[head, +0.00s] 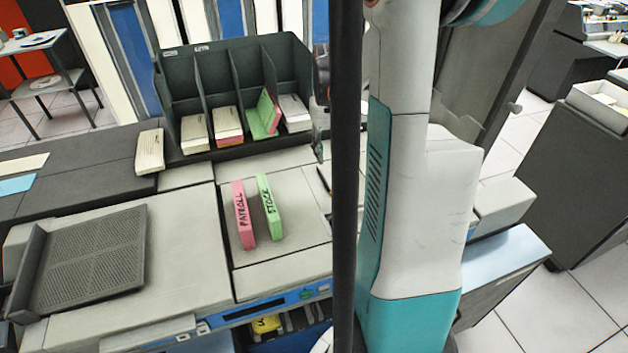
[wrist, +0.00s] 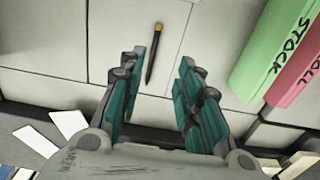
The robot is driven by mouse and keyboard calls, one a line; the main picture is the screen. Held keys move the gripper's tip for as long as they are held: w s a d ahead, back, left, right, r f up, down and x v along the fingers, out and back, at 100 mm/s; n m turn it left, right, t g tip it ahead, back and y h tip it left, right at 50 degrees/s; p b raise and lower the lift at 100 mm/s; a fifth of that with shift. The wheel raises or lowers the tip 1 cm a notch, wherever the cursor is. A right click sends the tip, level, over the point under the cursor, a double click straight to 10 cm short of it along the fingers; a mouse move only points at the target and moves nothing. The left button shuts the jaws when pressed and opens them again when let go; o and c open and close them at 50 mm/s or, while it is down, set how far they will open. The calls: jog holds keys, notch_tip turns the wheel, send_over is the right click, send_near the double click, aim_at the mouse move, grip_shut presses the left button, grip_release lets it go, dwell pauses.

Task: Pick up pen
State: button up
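A dark pen with a yellow-orange end (wrist: 153,55) lies on the pale grey machine top in the wrist view. In the head view only a short dark piece of the pen (head: 323,180) shows beside my arm; the rest is hidden. My gripper (wrist: 163,62) is open and empty, with its teal fingers spread. In the wrist view the pen appears between the fingertips, closer to the left one. I cannot tell the height of the fingers above it. In the head view my gripper is mostly hidden behind my arm and a dark upright bar.
A pink PAYROLL card stack (head: 243,214) and a green STOCK stack (head: 269,207) stand left of the pen in the head view. A dark divided rack (head: 227,75) holds several card stacks behind. A perforated dark tray (head: 92,258) sits at left.

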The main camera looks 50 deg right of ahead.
jog(key=b, duration=0.2)
send_over(329, 188)
jog(key=f, duration=0.7)
jog(key=shift+w+a+f, duration=0.35)
jog(key=shift+s+d+f+b, duration=0.15)
jog(key=shift+f+b, duration=0.4)
jog(key=shift+f, duration=0.8)
jog(key=shift+s+d+f+b, duration=0.15)
jog(key=shift+f+b, duration=0.4)
jog(key=shift+f, duration=0.8)
grip_shut()
